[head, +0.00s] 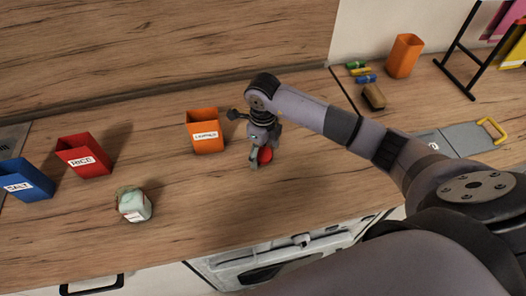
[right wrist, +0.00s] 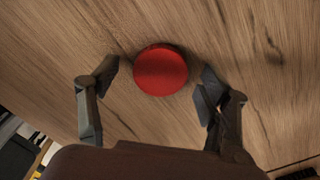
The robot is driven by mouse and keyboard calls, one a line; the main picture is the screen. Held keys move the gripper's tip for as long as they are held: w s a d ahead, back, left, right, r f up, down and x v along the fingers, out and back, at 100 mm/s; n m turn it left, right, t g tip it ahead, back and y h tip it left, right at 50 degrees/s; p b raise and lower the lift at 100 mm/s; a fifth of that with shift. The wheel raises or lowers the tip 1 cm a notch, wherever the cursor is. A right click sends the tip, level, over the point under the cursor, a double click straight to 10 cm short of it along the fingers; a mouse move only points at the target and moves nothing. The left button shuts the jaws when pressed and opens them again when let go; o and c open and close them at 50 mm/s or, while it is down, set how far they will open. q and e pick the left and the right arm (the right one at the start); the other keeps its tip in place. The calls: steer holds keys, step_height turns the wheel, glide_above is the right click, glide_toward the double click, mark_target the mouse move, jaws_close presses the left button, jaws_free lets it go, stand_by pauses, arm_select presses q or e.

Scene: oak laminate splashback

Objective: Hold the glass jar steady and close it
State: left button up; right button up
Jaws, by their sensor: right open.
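A pale glass jar (head: 134,206) with a greenish tint stands on the wooden counter at the left; its top looks uncovered, though the detail is small. A round red lid (head: 265,155) lies on the counter to the right of the jar, partly hidden by my right gripper (head: 261,148) in the head view. In the right wrist view, the red lid (right wrist: 161,70) lies between the two spread fingers of my right gripper (right wrist: 160,76), with a gap on each side. My right gripper is open and empty. My left gripper is not in view.
Blue SALT (head: 25,184), red RICE (head: 82,158) and labelled orange (head: 205,130) boxes stand along the counter. An orange cup (head: 403,56), small coloured blocks and a black rack (head: 470,50) are at the back right. Bare counter lies between jar and lid.

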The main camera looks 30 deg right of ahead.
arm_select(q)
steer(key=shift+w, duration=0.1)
arm_select(e)
steer(key=c, duration=1)
steer(key=shift+r, duration=0.15)
step_height(320, 180, up, 10)
steer(key=b, duration=0.3)
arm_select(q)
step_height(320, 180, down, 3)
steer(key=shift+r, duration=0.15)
arm_select(e)
step_height(320, 180, up, 10)
glide_above(263, 153)
steer(key=shift+s, duration=0.1)
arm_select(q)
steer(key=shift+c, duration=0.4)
